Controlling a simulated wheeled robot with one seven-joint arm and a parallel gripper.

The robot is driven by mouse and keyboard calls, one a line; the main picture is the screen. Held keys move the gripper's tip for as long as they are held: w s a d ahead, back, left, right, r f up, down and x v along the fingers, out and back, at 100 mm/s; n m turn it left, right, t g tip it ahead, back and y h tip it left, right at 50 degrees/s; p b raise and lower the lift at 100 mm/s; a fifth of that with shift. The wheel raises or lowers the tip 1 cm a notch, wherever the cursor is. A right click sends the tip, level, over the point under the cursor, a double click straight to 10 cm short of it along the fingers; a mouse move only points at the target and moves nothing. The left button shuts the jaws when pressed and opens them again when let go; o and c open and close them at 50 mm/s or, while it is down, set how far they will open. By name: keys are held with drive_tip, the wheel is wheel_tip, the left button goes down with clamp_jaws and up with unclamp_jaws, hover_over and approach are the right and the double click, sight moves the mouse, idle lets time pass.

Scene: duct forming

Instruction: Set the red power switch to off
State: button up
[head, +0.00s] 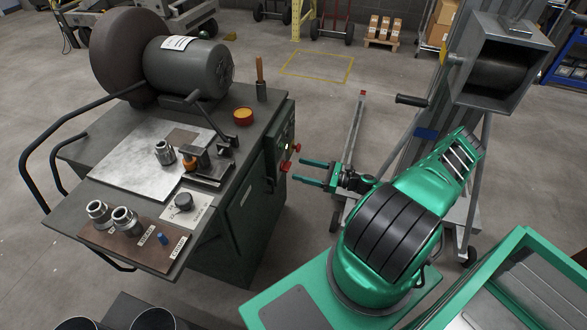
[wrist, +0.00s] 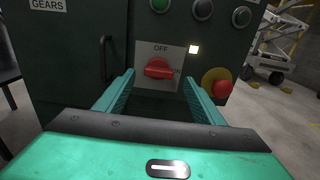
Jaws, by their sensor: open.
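The red power switch (wrist: 159,68) is a rotary knob on a light plate marked OFF at its top, on the dark green machine cabinet. Its handle lies roughly sideways in the wrist view, with a lit white square to its upper right. In the head view a red part (head: 286,166) shows on the cabinet's side, near the fingertips. My gripper (head: 296,171) is open and empty, pointing at the cabinet. In the wrist view its two green fingers (wrist: 160,92) stand to either side of the knob, and I see no contact with it.
A red mushroom button on a yellow base (wrist: 218,85) sits right of the switch. Green and dark buttons (wrist: 201,9) are above, and a door handle (wrist: 105,58) is at left. The machine table (head: 75,190) carries metal fittings. A grey post stand (head: 425,130) is at right.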

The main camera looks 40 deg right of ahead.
sight(290, 166)
drive_tip(key=shift+x, duration=2.1)
drive_tip(key=c, duration=1)
drive_tip(key=shift+d, duration=0.1)
drive_tip(key=shift+c, duration=0.2)
